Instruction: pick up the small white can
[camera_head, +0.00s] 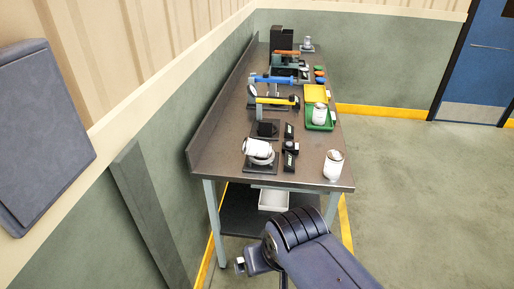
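A small white can (333,165) stands upright near the front right corner of the workbench. A second white can (319,114) stands further back in a green tray (326,124). A rounded white object (257,149) rests on a dark plate at the front left; its exact kind is hard to tell. Dark links of my arm show at the bottom, in front of and below the bench. My gripper's fingers do not show. No part of my arm touches any can.
The grey workbench (222,160) runs along the left wall, with a raised back edge. A white bin (273,199) sits on the lower shelf. The floor to the right is clear.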

